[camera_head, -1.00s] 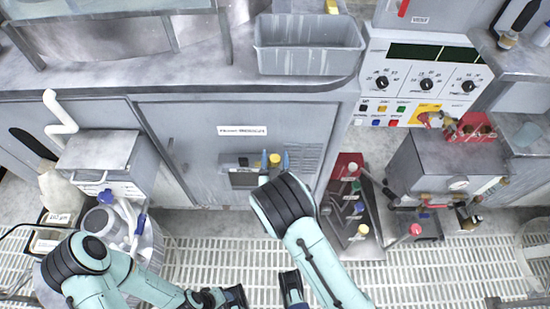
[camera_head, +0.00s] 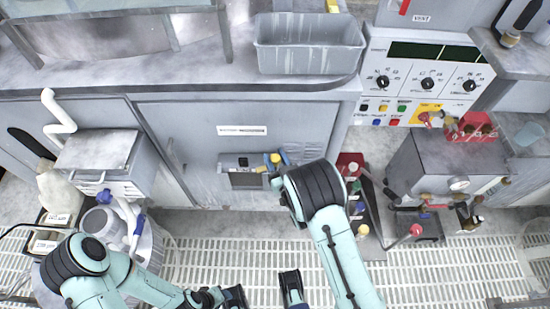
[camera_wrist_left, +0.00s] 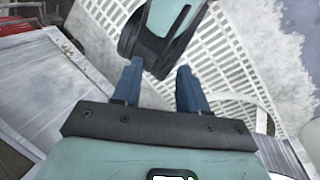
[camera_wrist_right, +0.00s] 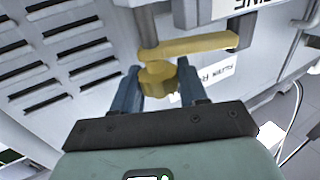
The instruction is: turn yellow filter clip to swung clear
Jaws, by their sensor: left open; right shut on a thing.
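The yellow filter clip (camera_wrist_right: 195,46) is on the front of the grey cabinet. In the right wrist view it is a bar lying across, its right end by a grey bracket, with a round yellow knob at its left end. My right gripper (camera_wrist_right: 157,74) is shut on that knob, one blue finger on each side. In the head view the clip's yellow end (camera_head: 275,158) shows between the fingertips, beside a recessed dark panel (camera_head: 245,175); my right arm partly covers this spot. My left gripper (camera_wrist_left: 158,80) is open and empty, over the grated floor.
A grey bin (camera_head: 308,62) stands on the bench above. A control panel (camera_head: 425,80) with dials is at the right. A small rack with coloured caps (camera_head: 350,168) stands close to my right arm. A grey box (camera_head: 97,150) is at the left. Grated floor (camera_head: 420,275) lies below.

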